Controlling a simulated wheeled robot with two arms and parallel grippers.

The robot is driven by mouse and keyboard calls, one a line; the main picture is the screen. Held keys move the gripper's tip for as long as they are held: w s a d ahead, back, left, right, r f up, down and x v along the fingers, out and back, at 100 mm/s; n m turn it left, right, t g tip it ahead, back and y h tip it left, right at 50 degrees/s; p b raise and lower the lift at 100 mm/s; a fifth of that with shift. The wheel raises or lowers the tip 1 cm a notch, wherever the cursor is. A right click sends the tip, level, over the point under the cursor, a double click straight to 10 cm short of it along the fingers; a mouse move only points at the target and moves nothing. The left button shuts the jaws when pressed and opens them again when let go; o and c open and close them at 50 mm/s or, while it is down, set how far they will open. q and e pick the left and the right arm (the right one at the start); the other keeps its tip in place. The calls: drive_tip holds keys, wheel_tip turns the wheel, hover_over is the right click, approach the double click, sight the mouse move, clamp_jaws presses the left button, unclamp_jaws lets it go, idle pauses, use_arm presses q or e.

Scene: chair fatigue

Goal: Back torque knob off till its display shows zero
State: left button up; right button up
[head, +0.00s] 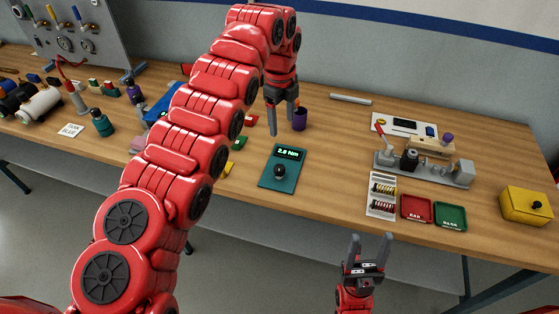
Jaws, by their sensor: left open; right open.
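The torque unit is a teal plate (270,183) lying near the middle front of the table. Its dark display (289,153) reads 2.8 Nm in green, though the digits are small. The black torque knob (280,171) stands on the plate below the display. My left gripper (283,127) points down, open and empty, above and behind the plate, apart from the knob. My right gripper (369,238) is open and empty in front of the table's front edge, to the right of the plate.
A white rack (381,195), a red tray (416,209) and a green tray (450,216) lie right of the plate. A grey bench fixture (425,170) stands behind them. A yellow box (526,206) is far right.

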sight(279, 168)
use_arm(q)
drive_tip(key=f+p, duration=0.1)
drive_tip(key=f, duration=0.4)
drive_tip(key=s+f+p, duration=0.1)
drive_tip(key=f+p, duration=0.1)
drive_tip(key=f, duration=0.3)
drive_tip(key=f+p, duration=0.2)
drive_tip(key=f, duration=0.3)
drive_tip(key=shift+s+a+f, duration=0.2)
drive_tip(key=shift+a+f, duration=0.15)
drive_tip(key=shift+f, duration=0.35)
clamp_jaws()
